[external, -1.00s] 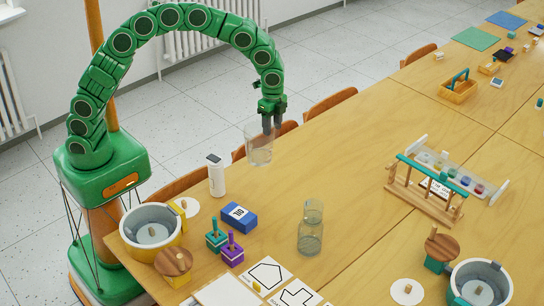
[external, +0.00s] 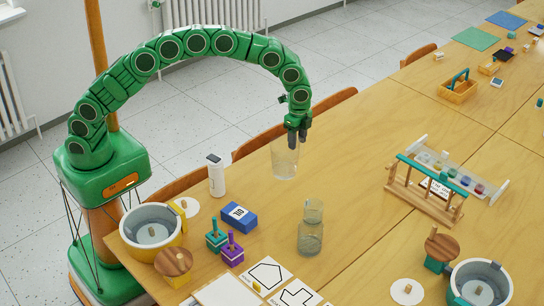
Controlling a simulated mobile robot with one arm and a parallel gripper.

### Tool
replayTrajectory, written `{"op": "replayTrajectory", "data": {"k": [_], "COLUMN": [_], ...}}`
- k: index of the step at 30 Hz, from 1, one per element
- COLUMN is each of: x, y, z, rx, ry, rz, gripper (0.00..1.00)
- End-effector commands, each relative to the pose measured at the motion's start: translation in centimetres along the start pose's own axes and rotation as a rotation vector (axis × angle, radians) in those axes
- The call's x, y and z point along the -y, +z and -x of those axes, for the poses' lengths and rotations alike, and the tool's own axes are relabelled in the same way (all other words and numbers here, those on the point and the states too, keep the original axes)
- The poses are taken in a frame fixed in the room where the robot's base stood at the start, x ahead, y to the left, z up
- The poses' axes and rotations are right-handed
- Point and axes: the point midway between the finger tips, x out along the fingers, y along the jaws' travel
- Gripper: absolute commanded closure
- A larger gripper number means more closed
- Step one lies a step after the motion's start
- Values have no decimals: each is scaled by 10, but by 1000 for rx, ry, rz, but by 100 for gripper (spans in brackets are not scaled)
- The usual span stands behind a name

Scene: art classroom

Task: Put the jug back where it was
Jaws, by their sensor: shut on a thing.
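A clear glass jug (external: 285,162) hangs upright from my gripper (external: 297,140). My gripper is shut on its rim, over the table near the edge by the chairs. I cannot tell whether its bottom touches the table. A second clear glass vessel (external: 311,232), a carafe with a narrower neck, stands on the table in front of it, apart from the jug.
A white cylinder (external: 216,176), a blue block (external: 238,216) and teal and purple pegged blocks (external: 231,249) stand left of the carafe. A wooden rack (external: 427,190) stands at the right. The table between jug and rack is clear.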

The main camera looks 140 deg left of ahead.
Motion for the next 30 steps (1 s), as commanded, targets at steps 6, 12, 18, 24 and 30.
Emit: {"op": "replayTrajectory", "data": {"k": [6,12,18,24,30], "x": [10,13,16,17,17], "y": [-10,-13,-16,-16,-16], "z": [-16,-20,-27,-52,-56], "rx": [-1,-1,0,1,-1], "ry": [-1,-1,-1,-1,-2], "rz": [1,0,0,0,0], "gripper": [100,100,100,100,100]}}
